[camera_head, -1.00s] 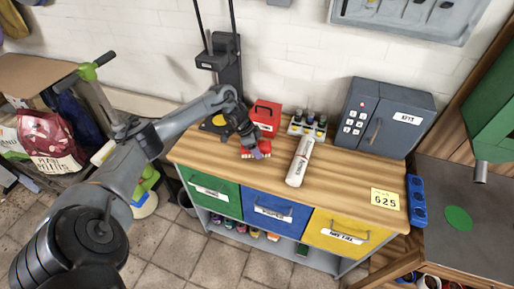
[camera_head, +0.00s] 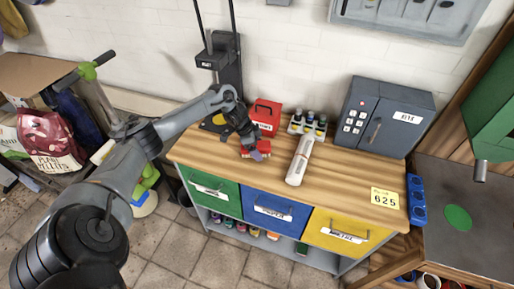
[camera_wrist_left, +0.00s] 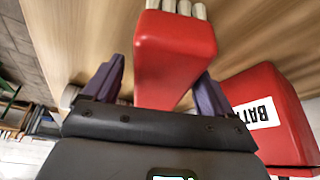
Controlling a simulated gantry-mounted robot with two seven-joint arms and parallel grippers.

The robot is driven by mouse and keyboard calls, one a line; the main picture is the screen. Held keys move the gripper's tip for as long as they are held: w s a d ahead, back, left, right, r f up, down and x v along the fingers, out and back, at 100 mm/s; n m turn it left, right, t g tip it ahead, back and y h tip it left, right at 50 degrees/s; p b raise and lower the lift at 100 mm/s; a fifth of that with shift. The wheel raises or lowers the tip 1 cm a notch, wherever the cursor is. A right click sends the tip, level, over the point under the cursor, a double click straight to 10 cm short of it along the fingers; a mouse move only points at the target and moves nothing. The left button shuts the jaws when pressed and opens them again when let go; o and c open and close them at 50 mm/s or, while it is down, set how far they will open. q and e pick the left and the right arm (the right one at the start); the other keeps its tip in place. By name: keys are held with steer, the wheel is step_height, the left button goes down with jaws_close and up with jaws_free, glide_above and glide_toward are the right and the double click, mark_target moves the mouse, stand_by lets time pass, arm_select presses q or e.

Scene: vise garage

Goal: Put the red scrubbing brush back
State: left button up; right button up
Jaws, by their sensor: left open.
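The red scrubbing brush (camera_head: 265,147), a red block with pale bristle tufts, lies on the wooden worktop and is partly covered by my left gripper in the head view. My left gripper (camera_head: 257,154) is low over the worktop at the brush. In the left wrist view, the brush (camera_wrist_left: 175,55) sits between the two purple fingers (camera_wrist_left: 158,88), with its bristles toward the top of the picture. The fingers are open on either side of it. I cannot tell whether either finger touches it. My right gripper is not in view.
A red labelled box (camera_head: 266,113) stands close behind the brush and shows at right in the left wrist view (camera_wrist_left: 270,115). The worktop's front right is mostly clear.

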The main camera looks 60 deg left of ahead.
arm_select(q)
steer(key=b+v, duration=0.1)
steer(key=v, duration=1)
steer(key=shift+s+r, duration=0.15)
steer(key=shift+r, duration=0.15)
